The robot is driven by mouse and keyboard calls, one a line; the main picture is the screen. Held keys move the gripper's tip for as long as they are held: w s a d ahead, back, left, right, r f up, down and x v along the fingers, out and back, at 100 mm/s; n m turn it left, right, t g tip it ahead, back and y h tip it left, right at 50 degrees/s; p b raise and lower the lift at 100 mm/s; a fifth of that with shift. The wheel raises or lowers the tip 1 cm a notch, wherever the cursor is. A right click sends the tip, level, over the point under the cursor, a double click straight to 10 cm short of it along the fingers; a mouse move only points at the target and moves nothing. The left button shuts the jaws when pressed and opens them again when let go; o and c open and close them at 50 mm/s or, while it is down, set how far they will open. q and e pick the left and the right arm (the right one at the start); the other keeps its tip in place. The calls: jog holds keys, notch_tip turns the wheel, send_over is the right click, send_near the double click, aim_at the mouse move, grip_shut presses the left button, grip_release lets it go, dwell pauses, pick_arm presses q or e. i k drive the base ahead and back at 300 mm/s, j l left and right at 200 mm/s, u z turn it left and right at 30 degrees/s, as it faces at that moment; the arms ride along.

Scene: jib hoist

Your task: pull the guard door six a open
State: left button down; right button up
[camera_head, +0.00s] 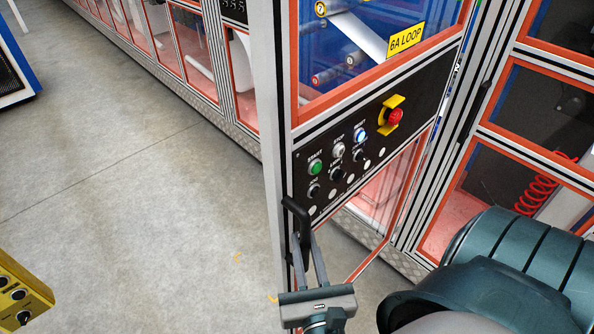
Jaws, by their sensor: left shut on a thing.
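The guard door 6A (375,101) has a silver frame, orange-red edging and a yellow "6A LOOP" label (406,40). It stands at an angle to the machine front, its left edge out over the floor, so it looks partly open. Its black handle (295,208) is low on the left edge of the door. My left gripper (305,243) is at the bottom centre, its fingers shut around the handle, which they partly hide. My right gripper is not in view.
A black panel on the door carries buttons and a red emergency stop (394,117) in a yellow surround. The machine line (170,55) runs behind to the upper left. A yellow control box (20,293) is at the lower left. Grey floor (130,200) left of the door is clear.

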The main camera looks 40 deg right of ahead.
aim_at(417, 80)
jog(key=k+l+u, duration=0.1)
jog(key=k+j, duration=0.2)
jog(key=k, duration=0.2)
jog(key=k+j, duration=0.25)
jog(key=k, duration=0.2)
